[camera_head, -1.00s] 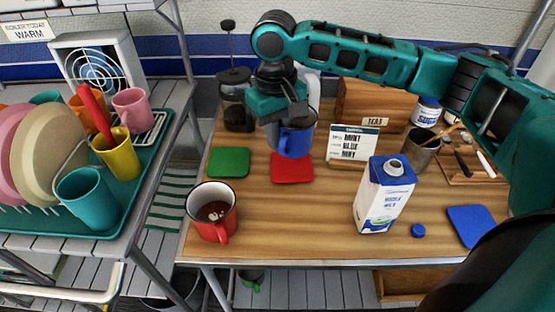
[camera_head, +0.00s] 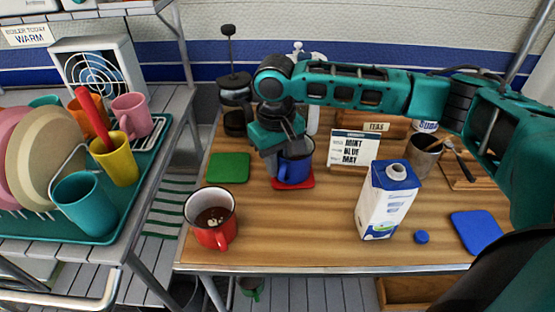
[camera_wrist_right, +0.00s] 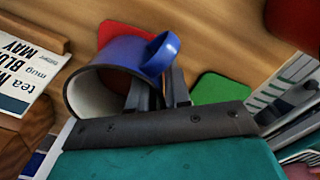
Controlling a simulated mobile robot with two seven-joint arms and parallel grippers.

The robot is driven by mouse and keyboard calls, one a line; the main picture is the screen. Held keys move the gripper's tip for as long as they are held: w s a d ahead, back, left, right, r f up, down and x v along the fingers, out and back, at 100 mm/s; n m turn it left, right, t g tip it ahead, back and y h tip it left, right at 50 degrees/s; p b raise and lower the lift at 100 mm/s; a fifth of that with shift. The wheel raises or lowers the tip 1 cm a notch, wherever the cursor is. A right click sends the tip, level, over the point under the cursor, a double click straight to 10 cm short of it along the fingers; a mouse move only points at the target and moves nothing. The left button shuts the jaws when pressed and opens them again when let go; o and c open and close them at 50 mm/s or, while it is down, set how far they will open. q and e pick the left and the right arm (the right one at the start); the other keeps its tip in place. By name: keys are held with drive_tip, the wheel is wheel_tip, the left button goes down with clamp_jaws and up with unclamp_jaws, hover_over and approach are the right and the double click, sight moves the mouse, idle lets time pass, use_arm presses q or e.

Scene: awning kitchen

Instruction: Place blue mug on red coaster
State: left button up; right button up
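The blue mug (camera_head: 297,168) is upright over the red coaster (camera_head: 305,184), covering most of it. I cannot tell whether its base touches the coaster or hangs just above it. My right gripper (camera_head: 281,152) is shut on the mug's wall. In the right wrist view, the gripper's fingers (camera_wrist_right: 160,92) straddle the wall, one inside the mug and one outside near the handle. The blue mug (camera_wrist_right: 112,66) hides part of the red coaster (camera_wrist_right: 118,33) there. My left gripper is not in view.
A red mug (camera_head: 208,232) with dark contents stands front left. A green coaster (camera_head: 228,168) lies left of the red one, a blue coaster (camera_head: 478,230) far right. A milk carton (camera_head: 388,203) and a sign card (camera_head: 353,150) stand to the right. A French press (camera_head: 234,105) stands behind.

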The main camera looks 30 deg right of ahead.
drive_tip(key=o, duration=0.3)
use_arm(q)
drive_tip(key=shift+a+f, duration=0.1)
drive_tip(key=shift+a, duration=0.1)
use_arm(e)
drive_tip(key=shift+r, duration=0.2)
wheel_tip(320, 180, up, 11)
drive_tip(key=p, duration=0.2)
drive_tip(key=shift+a+f+p, duration=0.1)
drive_tip(key=shift+p, duration=0.25)
drive_tip(key=shift+r, duration=0.55)
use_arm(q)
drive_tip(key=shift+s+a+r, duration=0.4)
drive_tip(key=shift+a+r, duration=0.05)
